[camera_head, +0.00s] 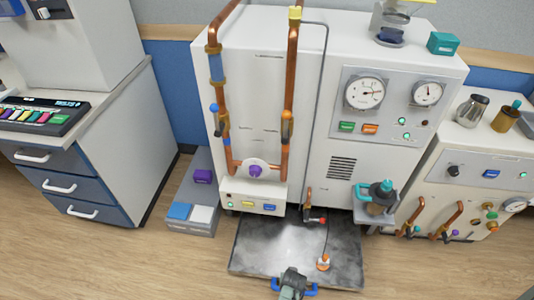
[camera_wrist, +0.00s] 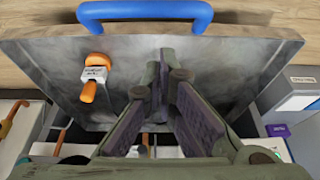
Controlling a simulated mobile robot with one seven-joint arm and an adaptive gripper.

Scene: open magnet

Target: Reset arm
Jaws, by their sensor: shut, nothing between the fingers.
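My gripper (camera_head: 293,284) is at the bottom of the head view, over the front edge of the grey metal panel (camera_head: 258,258). In the wrist view my gripper (camera_wrist: 168,75) is shut and empty, its dark finger pads close together over the panel (camera_wrist: 225,60). The panel lies low in front of the white machine (camera_head: 270,60). Its blue handle (camera_head: 311,290) is partly hidden by my gripper in the head view. The handle (camera_wrist: 145,14) shows whole at the top of the wrist view, apart from my fingers.
Copper pipes (camera_head: 289,100) and gauges (camera_head: 366,92) are on the machine's front. A turquoise-topped vessel (camera_head: 380,195) stands on a small shelf to the right. A low grey box (camera_head: 190,228) and a drawer cabinet (camera_head: 75,185) are at the left. Wooden floor (camera_head: 130,265) is clear at the front left.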

